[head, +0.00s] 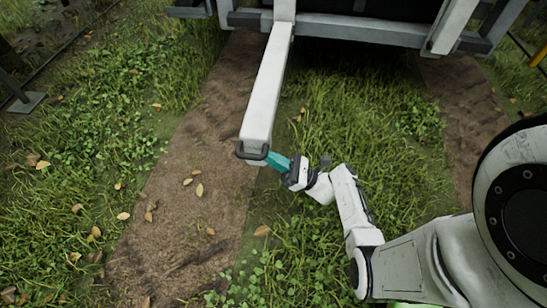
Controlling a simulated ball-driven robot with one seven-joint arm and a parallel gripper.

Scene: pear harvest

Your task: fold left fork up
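The left fork (268,88) is a long pale beam. It reaches out from the machine at the top of the head view toward me, over the dirt track and grass. A dark handle (251,153) is fixed across its near end. My gripper (273,159), with teal fingers, is at the right side of that end. The fingertips meet or overlap the right part of the handle. The small gap between the fingers is not clear, so I cannot tell whether they are closed on it.
The machine's grey frame (350,30) spans the top. The other fork (451,25) stands at a steep slant at the top right, its upper end out of view. A post with a base plate (26,102) is at the far left. Grass and bare tracks below are open.

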